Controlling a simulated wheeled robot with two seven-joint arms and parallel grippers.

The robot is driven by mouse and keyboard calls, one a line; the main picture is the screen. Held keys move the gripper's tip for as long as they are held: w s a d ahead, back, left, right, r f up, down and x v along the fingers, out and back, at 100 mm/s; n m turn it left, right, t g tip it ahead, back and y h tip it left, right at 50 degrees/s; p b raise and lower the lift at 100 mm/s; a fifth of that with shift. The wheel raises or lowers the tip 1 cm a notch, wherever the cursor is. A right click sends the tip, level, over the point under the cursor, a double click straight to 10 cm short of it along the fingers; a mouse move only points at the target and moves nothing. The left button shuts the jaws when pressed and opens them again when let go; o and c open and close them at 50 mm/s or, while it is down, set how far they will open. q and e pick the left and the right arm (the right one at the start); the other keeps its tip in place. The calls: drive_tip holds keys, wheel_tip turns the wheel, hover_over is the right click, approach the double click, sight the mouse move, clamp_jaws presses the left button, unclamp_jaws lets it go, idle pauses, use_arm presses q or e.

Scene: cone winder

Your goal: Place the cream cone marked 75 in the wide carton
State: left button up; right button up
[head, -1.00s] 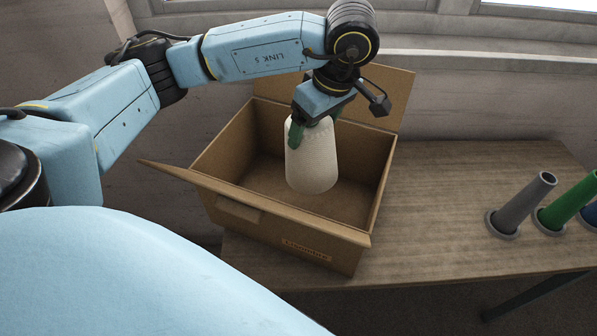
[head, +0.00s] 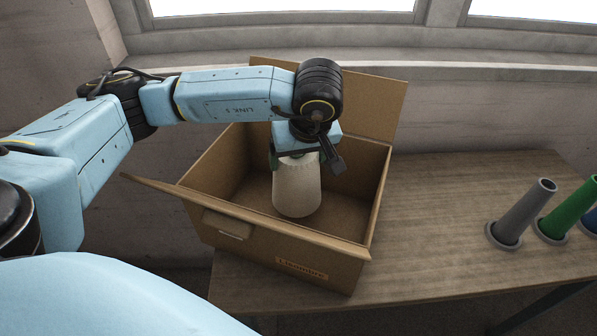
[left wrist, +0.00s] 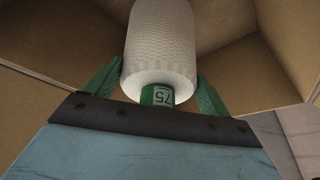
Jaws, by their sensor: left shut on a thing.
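The cream cone (head: 297,190) is inside the open wide carton (head: 300,255), upright or nearly so, close to the carton floor. I cannot tell whether it touches the floor. In the left wrist view the cone (left wrist: 162,45) shows a green core tube with the number 75 (left wrist: 158,95). My left gripper (head: 296,158) is over the cone's top inside the carton, its green fingers on either side, shut on it. The fingers also show in the left wrist view (left wrist: 160,85). My right gripper is not in view.
On the wooden table (head: 440,220), a grey peg (head: 522,212), a green peg (head: 568,208) and a blue one (head: 590,222) stand at the right. The table between carton and pegs is clear.

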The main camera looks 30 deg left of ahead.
sight(297, 190)
use_arm(q)
drive_tip(key=shift+f, duration=1.8)
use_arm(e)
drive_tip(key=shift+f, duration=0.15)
use_arm(q)
drive_tip(key=shift+f+b, duration=0.15)
drive_tip(key=shift+b, duration=0.15)
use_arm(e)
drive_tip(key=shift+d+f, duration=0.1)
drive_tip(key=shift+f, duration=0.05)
use_arm(q)
drive_tip(key=o, duration=1.6)
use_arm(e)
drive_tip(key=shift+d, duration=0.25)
